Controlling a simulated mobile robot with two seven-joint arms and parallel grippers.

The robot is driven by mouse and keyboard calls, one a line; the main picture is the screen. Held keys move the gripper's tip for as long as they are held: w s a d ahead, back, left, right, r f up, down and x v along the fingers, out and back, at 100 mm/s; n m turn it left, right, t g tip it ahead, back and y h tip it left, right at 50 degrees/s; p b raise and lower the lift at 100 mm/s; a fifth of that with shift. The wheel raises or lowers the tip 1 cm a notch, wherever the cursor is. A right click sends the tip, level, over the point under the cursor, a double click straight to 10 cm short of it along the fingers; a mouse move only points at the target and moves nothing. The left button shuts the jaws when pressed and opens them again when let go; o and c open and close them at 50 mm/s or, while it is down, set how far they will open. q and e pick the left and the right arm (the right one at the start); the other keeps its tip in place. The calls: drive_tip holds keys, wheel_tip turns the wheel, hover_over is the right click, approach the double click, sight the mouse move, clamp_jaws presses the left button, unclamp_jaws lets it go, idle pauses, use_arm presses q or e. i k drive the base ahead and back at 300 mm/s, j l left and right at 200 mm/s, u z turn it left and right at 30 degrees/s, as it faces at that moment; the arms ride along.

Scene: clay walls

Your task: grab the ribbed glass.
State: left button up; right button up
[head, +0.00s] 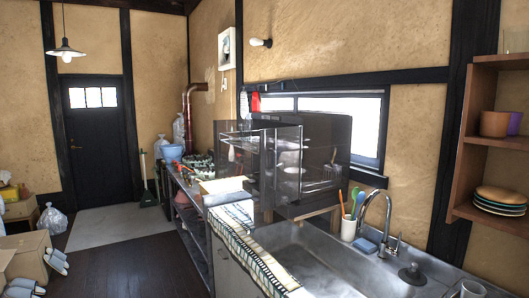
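I cannot make out a glass that is clearly ribbed. A pale cup or glass (515,39) stands on the top of the wooden shelf unit at the far right, cut off by the picture edge; its surface is too small to tell ribs. Another whitish cup or glass (472,289) shows at the bottom right by the sink, also cut off by the edge. Neither of my grippers is in view.
A steel sink (300,262) with a faucet (378,215) fills the lower right. A white holder with utensils (348,230) stands behind it. The shelf (490,141) holds cups and stacked plates (499,198). A dark cabinet (330,135) stands left of the sink. The dark floor (130,265) is open at left.

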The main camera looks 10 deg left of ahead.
sight(246, 130)
drive_tip(key=i+j+u, duration=0.45)
drive_tip(key=i+j, duration=1.3)
drive_tip(key=j, duration=0.1)
